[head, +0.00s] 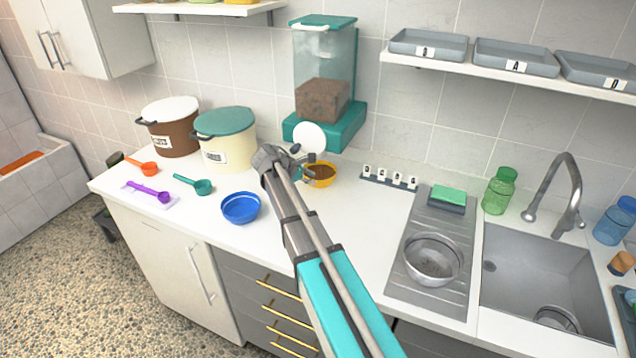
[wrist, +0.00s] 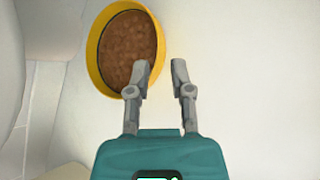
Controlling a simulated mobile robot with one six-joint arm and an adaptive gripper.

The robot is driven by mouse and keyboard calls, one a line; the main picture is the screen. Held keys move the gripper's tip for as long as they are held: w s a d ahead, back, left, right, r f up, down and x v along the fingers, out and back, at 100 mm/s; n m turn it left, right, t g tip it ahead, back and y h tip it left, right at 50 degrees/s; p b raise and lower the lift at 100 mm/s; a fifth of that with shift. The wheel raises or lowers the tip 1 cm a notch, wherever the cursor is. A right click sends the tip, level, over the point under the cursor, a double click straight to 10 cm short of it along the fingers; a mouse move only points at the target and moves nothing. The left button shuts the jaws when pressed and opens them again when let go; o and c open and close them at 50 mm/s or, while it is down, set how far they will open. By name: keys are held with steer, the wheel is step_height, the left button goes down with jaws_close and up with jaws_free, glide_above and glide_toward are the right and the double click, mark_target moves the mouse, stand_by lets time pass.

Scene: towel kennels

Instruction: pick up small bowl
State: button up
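A small yellow bowl (head: 327,180) filled with brown kibble stands on the white counter below the food dispenser; it also shows in the wrist view (wrist: 93,54). My gripper (wrist: 161,68) is open and empty, with its fingers apart at the bowl's right rim in the wrist view. The left finger overlaps the bowl's edge and the right finger is over bare counter. Whether either finger touches the bowl I cannot tell. In the head view my arm partly hides the bowl's left side.
A blue bowl (head: 240,208) stands left of my arm. A teal-lidded dispenser (head: 325,80) rises behind the yellow bowl. A numbered rack (head: 388,179) stands to its right. A steel bowl (head: 432,260) sits on the drainboard beside the sink (head: 535,272). Several scoops lie left.

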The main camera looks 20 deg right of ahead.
mark_target(321, 183)
steer(key=shift+w+d+f, duration=0.1)
steer(key=shift+d+f, duration=0.35)
steer(key=shift+d, duration=0.05)
steer(key=shift+d+f+b, duration=0.1)
steer(key=shift+b, duration=0.2)
steer(key=b+x, duration=0.2)
steer(key=x, duration=0.1)
steer(key=shift+d+f+b, duration=0.2)
steer(key=shift+f+b, duration=0.1)
steer(key=shift+f, duration=0.05)
steer(key=shift+d+f+b, duration=0.3)
steer(key=shift+d, duration=0.2)
steer(key=shift+c, duration=0.2)
jaws_close()
